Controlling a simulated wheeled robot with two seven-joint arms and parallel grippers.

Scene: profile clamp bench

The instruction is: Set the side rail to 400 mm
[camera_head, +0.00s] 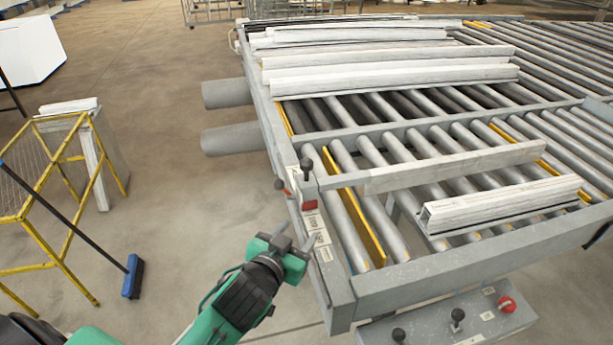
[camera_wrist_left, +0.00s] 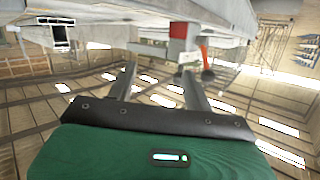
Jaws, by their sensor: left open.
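The side rail (camera_head: 450,168) appears to be the long pale bar lying across the rollers, its left end near the frame's left beam. On that beam sits a small red block (camera_head: 309,205) with a black-knobbed lever (camera_head: 306,166); white scale labels (camera_head: 316,228) run along the beam below it. My left gripper (camera_head: 295,237) is open and empty, just left of the labelled beam. In the left wrist view, its two fingers (camera_wrist_left: 158,70) point up toward the beam. The red block (camera_wrist_left: 183,30) and an orange-red lever (camera_wrist_left: 206,58) show beyond the right finger, apart from it. My right gripper is not in view.
A white hollow profile (camera_head: 505,205) lies on the rollers near the rail. More white profiles (camera_head: 390,75) lie at the back. A yellow rack (camera_head: 45,190) and a blue broom (camera_head: 132,277) stand left; floor between is clear.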

